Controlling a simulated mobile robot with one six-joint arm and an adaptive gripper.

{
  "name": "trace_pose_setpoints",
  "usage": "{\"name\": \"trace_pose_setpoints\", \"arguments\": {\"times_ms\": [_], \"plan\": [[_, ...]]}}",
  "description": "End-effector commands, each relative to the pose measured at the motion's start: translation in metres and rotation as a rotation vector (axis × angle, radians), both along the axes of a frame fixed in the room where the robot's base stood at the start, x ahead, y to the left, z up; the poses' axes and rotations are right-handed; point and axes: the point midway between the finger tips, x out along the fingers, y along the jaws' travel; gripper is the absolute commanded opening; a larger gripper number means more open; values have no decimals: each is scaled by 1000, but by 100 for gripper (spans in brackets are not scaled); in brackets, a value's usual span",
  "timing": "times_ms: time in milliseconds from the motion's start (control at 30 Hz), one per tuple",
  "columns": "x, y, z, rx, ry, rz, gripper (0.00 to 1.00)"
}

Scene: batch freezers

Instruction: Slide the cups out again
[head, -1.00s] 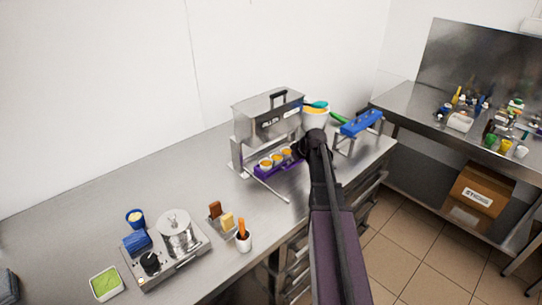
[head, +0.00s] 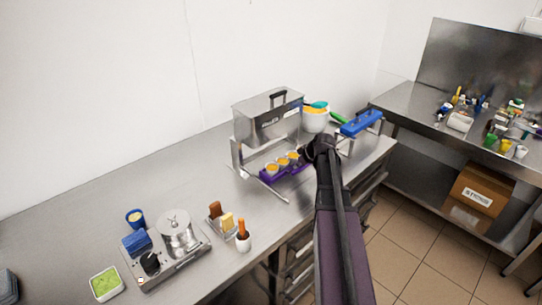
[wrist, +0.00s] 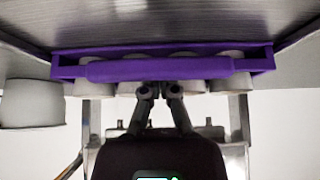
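A purple cup tray (head: 287,173) holds a row of cups (head: 283,163) with yellow-orange contents, at the front of the steel filling machine (head: 268,122). Part of the row is hidden behind my arm. In the wrist view the tray (wrist: 160,68) spans the picture, its front bar across the pale cups (wrist: 205,86). My gripper (wrist: 160,88) has its fingers close together at the middle of that bar and appears shut on it. In the head view my gripper (head: 308,153) is at the tray's right end.
A white tub (head: 315,120) with a teal utensil stands behind my gripper. A blue rack (head: 361,123) is to the right. A small steel holder (head: 222,219), an orange-handled tool cup (head: 243,241) and a hotplate unit (head: 165,254) stand front left. The counter between is clear.

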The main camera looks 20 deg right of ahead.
Motion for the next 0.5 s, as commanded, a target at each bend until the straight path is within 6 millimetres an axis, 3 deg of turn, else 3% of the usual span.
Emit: {"name": "trace_pose_setpoints", "arguments": {"times_ms": [500], "plan": [[-18, -6, 0, 0, 1, -1, 0]]}}
